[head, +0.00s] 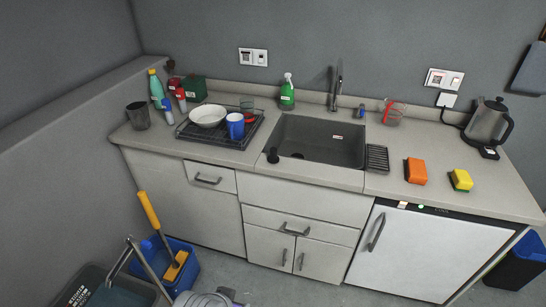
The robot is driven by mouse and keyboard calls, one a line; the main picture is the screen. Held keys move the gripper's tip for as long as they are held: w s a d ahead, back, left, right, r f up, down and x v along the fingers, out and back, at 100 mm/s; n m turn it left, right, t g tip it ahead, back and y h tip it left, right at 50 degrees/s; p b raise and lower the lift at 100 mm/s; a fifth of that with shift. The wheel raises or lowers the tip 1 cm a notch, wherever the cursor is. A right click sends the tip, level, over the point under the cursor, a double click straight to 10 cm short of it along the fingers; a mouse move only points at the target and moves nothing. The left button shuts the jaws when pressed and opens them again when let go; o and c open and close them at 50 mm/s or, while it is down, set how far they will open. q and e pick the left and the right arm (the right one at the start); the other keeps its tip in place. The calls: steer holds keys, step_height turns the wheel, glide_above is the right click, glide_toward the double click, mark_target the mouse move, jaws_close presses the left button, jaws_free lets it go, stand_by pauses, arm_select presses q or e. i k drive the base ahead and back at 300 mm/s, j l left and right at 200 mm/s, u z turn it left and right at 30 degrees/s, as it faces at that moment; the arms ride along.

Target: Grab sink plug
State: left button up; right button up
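A small black object that looks like the sink plug (272,156) sits on the counter at the front left corner of the sink (325,145). A dark round spot, possibly the drain, shows inside the basin just right of it. The basin looks empty. Neither of my grippers can be seen in the head view.
A dish rack (198,138) with a white bowl (208,115) and a blue mug (236,126) stands left of the sink. A tap (337,90) and green spray bottle (287,92) stand behind. An orange sponge (415,171) lies right. A blue mop bucket (190,272) stands on the floor.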

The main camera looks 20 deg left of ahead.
mark_target(273, 158)
steer(key=i+j, duration=0.15)
steer(key=i, duration=0.2)
steer(key=i+u, duration=0.2)
steer(key=u, duration=0.25)
steer(key=i+u, duration=0.2)
steer(key=u, duration=1)
